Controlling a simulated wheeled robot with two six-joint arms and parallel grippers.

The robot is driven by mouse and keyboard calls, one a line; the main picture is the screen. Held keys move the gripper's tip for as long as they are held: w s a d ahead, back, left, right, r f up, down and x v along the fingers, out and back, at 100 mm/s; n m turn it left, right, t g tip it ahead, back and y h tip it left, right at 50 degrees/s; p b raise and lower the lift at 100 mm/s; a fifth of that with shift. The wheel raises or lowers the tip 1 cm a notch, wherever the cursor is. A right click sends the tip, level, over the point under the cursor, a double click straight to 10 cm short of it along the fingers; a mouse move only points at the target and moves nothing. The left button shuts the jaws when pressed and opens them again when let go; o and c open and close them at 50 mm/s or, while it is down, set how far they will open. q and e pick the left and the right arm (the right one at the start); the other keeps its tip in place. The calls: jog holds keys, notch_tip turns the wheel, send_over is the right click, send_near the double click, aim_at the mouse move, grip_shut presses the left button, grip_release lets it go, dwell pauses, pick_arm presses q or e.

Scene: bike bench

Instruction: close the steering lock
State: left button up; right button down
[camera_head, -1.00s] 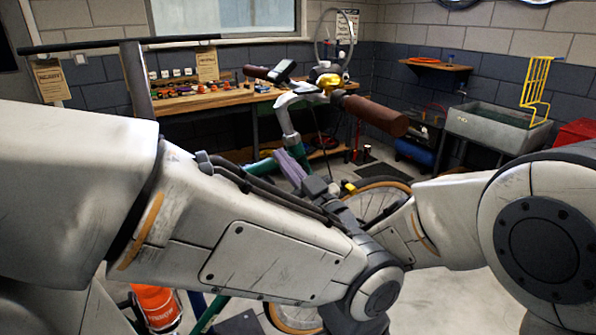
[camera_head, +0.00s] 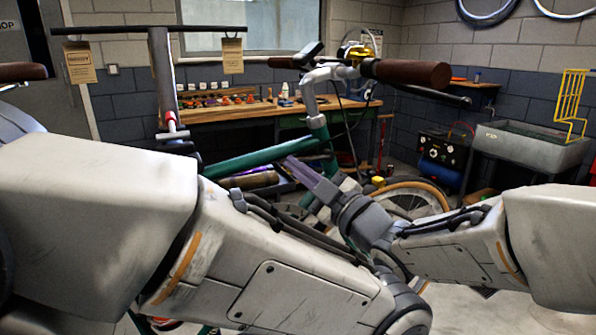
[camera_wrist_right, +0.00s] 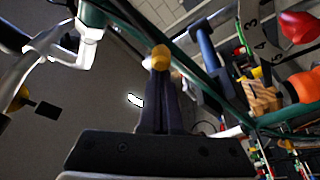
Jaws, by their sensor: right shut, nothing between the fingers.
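A bike stands ahead of me in the head view, with a green frame (camera_head: 250,158) and a handlebar with brown grips (camera_head: 405,73). My right gripper (camera_head: 290,163) points up and left at the frame, its purplish fingers shut and empty beside the green tubes. In the right wrist view its fingers (camera_wrist_right: 160,76) are together, and a small orange-yellow knob (camera_wrist_right: 160,57) shows right at their tips. I cannot tell whether they touch it. I cannot make out for sure which part is the steering lock. My left arm crosses the foreground; its gripper is out of view.
A wooden workbench (camera_head: 250,108) with tools stands behind the bike. A grey stand with a crossbar (camera_head: 160,70) rises at the left. A sink (camera_head: 530,145) with a yellow rack (camera_head: 570,100) is at the right. The bike wheel (camera_head: 428,192) is behind my right wrist.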

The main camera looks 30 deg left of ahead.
dwell(0.5)
